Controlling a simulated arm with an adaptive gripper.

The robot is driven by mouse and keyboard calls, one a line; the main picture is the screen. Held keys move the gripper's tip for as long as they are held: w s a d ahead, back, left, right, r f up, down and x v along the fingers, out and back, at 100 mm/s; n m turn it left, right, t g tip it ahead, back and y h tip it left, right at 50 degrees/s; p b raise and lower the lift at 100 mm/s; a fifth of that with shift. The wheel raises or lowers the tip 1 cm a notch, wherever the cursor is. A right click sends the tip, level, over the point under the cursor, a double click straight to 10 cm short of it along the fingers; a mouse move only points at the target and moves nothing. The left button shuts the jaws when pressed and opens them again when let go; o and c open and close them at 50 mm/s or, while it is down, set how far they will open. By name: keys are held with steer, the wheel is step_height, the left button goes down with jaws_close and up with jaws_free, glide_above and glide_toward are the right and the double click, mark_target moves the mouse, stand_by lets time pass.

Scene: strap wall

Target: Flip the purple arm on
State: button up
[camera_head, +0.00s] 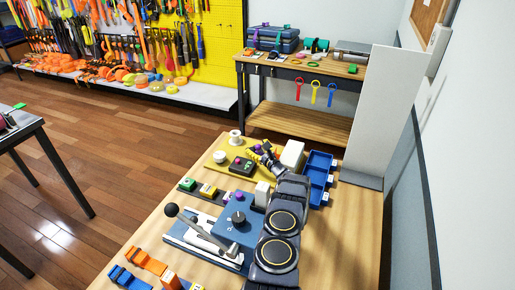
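A small dark box (242,167) sits on the yellow board (222,172) on the wooden table. It has small purple and red parts on top. Another small purple piece (257,148) shows just behind it, close to my gripper's fingers; which of these is the purple arm I cannot tell, nor its position. My gripper (262,155) is low over the right part of the yellow board, right of the dark box. It is small in the picture, and whether its fingers are open or touching the purple piece cannot be made out. My arm hides the table behind it.
A blue box with a knob (238,218) and a lever with a black ball (171,210) stand left of my arm. White spools (235,138) are on the yellow board. A blue tray (318,175) and a white block (292,154) stand right of my gripper. A white panel rises behind.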

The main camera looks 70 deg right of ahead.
steer(key=shift+s, duration=0.15)
steer(key=v, duration=1.1)
steer(key=shift+s+a, duration=0.25)
steer(key=shift+a, duration=0.1)
